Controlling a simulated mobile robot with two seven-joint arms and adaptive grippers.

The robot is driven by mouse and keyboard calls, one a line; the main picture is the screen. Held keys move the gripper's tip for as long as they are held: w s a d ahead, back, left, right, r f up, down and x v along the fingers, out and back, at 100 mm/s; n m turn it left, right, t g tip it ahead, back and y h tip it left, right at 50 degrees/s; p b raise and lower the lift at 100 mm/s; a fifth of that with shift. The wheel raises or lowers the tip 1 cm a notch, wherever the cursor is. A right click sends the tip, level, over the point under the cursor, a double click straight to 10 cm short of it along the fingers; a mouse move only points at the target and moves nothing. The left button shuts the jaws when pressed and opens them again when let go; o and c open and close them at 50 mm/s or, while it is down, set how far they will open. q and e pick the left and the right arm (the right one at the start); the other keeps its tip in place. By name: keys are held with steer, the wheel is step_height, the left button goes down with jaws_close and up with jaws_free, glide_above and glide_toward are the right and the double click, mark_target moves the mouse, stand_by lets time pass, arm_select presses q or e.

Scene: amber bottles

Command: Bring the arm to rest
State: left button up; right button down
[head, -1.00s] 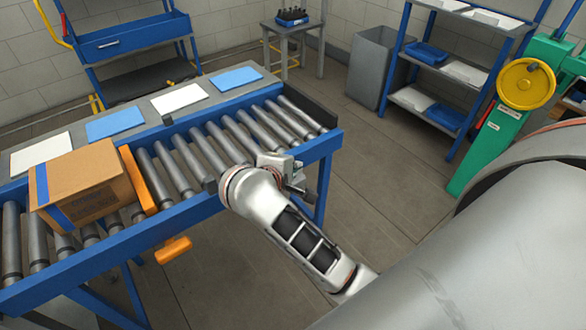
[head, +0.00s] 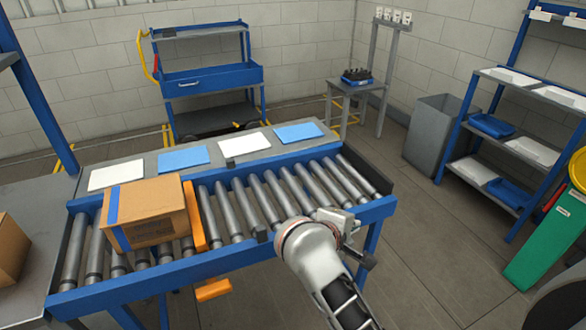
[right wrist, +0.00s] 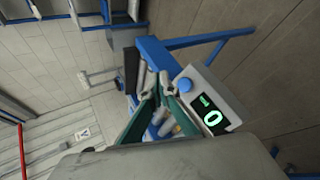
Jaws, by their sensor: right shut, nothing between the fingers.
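My right arm reaches in from the bottom of the head view, and its wrist hides much of my right gripper (head: 345,224). The gripper is by the front right end of the roller conveyor (head: 225,214). In the right wrist view the teal fingers of this gripper (right wrist: 157,84) come together at the tips, shut with nothing between them. A small box with a green "0" display (right wrist: 211,118) shows beside the fingers. My left gripper is not in view.
A cardboard box (head: 146,211) sits on the rollers, left of an orange bar (head: 194,217). Dark bottles in a blue tray (head: 357,77) stand on a small back table. A grey bin (head: 437,135) and blue shelving (head: 465,125) are at right. The floor between is clear.

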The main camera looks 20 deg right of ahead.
steer(key=s+d+r+n+t+h, duration=0.2)
steer(key=d+r+n+h, duration=0.3)
steer(key=d+r+n, duration=0.15)
steer(key=a+r+n+t+h, duration=0.1)
steer(key=a+r+n+t, duration=0.45)
steer(key=n+t, duration=0.85)
steer(key=w+a+f+n+y, duration=0.1)
steer(key=a+f+n+y, duration=0.6)
steer(key=n, duration=0.8)
steer(key=a+f+n+y, duration=0.4)
steer(key=n+y, duration=0.5)
steer(key=n, duration=0.6)
steer(key=s+f+n+g+y, duration=0.1)
steer(key=s+f+n+g, duration=0.4)
steer(key=f, duration=0.8)
steer(key=s+f+n+g+y, duration=0.1)
steer(key=s+f+n+g, duration=0.5)
steer(key=f+n, duration=0.6)
steer(key=shift+s+a+f, duration=0.4)
steer(key=shift+s+f, duration=0.1)
steer(key=shift+s, duration=0.35)
